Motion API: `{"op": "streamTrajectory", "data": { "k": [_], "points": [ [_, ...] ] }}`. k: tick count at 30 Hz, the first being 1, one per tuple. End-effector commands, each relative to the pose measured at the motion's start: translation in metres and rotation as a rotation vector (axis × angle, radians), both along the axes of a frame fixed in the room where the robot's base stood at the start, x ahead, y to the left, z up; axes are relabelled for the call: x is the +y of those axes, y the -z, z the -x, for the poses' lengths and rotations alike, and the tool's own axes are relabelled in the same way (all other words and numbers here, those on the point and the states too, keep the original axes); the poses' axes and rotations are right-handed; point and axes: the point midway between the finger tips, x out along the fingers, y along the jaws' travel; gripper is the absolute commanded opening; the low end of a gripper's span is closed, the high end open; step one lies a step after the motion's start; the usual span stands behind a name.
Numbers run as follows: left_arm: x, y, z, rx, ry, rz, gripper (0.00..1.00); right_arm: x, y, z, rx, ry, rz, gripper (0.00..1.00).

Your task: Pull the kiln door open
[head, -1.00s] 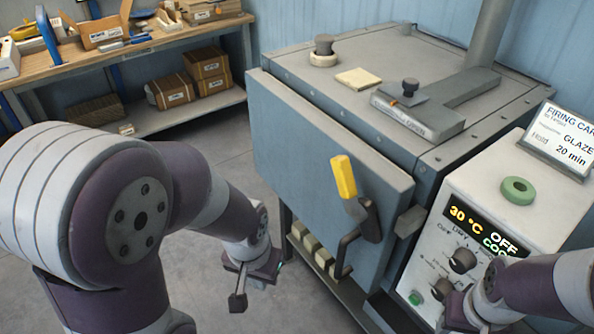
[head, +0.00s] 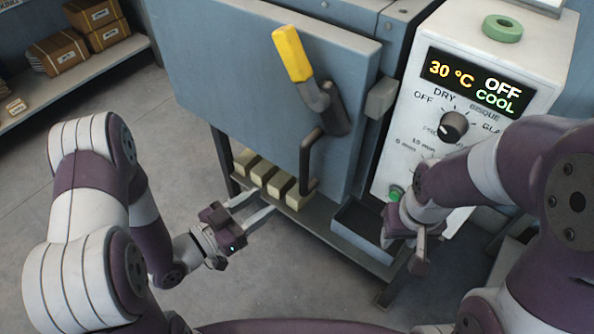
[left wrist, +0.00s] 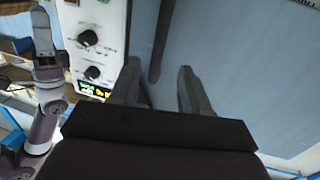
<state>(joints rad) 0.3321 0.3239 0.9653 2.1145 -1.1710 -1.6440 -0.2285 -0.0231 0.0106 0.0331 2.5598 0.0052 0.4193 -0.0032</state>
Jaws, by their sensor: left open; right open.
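The blue-grey kiln door (head: 235,85) faces me and looks shut against the kiln body; its far edge is out of view. A latch lever with a yellow grip (head: 291,53) points up on it. Below hangs a dark bar handle (head: 306,165). My left gripper (head: 266,201) is open and empty, low and left of the handle, fingers pointing at it. In the left wrist view the handle (left wrist: 160,45) shows ahead, in line with the gap between the fingers (left wrist: 158,78), not gripped. My right gripper (head: 419,262) hangs below the control panel; its fingers are hard to make out.
The control box (head: 400,150) with dials and a display reading 30 °C OFF stands right of the door. Pale blocks (head: 262,173) sit on a shelf under the kiln, beside a dark tray (head: 362,235). Boxes lie on a bench shelf (head: 75,75) at back left. Floor at left is clear.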

Motion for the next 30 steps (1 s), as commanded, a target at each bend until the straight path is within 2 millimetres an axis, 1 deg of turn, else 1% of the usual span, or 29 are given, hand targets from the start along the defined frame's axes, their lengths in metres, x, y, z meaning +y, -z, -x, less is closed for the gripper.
{"op": "streamTrajectory", "data": {
  "k": [2,5,12,15,18,23,30],
  "points": [
    [-0.002,-0.007,-0.003,-0.027,-0.004,0.018,0.47,0.0,0.0,0.0,0.0,0.0,0.0,0.43],
    [-0.014,-0.007,-0.013,-0.032,0.0,0.016,0.47,0.0,0.0,0.0,0.0,0.0,0.0,0.43],
    [-0.06,-0.007,-0.055,-0.032,-0.001,0.016,0.47,0.0,0.001,0.0,0.001,0.0,0.0,0.43],
    [-0.074,-0.007,-0.069,-0.03,-0.004,0.015,0.47,0.0,0.002,0.0,0.001,0.0,0.0,0.43],
    [-0.084,-0.007,-0.079,-0.031,-0.005,0.014,0.47,0.0,0.002,0.0,0.001,0.0,0.0,0.43],
    [-0.092,-0.007,-0.087,-0.029,-0.007,0.015,0.47,0.0,0.002,0.0,0.001,0.0,0.0,0.43],
    [-0.092,-0.007,-0.088,-0.029,-0.009,0.015,0.47,0.0,0.002,0.0,0.001,0.0,0.0,0.43]
  ]
}}
